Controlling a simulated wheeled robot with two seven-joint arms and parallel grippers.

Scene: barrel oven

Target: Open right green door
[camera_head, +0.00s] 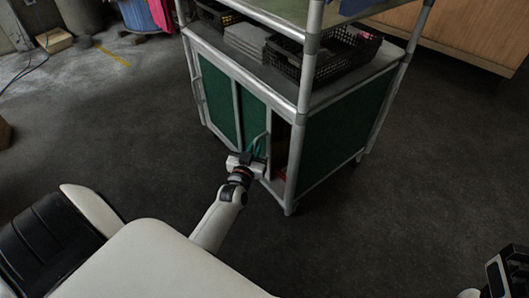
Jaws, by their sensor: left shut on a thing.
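The cabinet is a metal-framed cart with green panels, and its front has two green doors. The right green door (252,118) stands partly open, with a dark gap between its right edge and the corner post. My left gripper (260,159) is at this door's metal handle (268,142), shut on it; the fingertips are small and partly hidden. The left green door (217,98) looks closed, with its own handle (198,92) at its left side. My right gripper (505,272) is only partly in view at the lower right corner, away from the cart, and its jaws are unclear.
Black baskets (290,62) and a grey stack (245,40) sit on the cart's shelf above the doors. Something red (282,173) shows inside the gap. Dark floor (400,200) is free around the cart. A wooden cabinet (475,30) stands at the back right.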

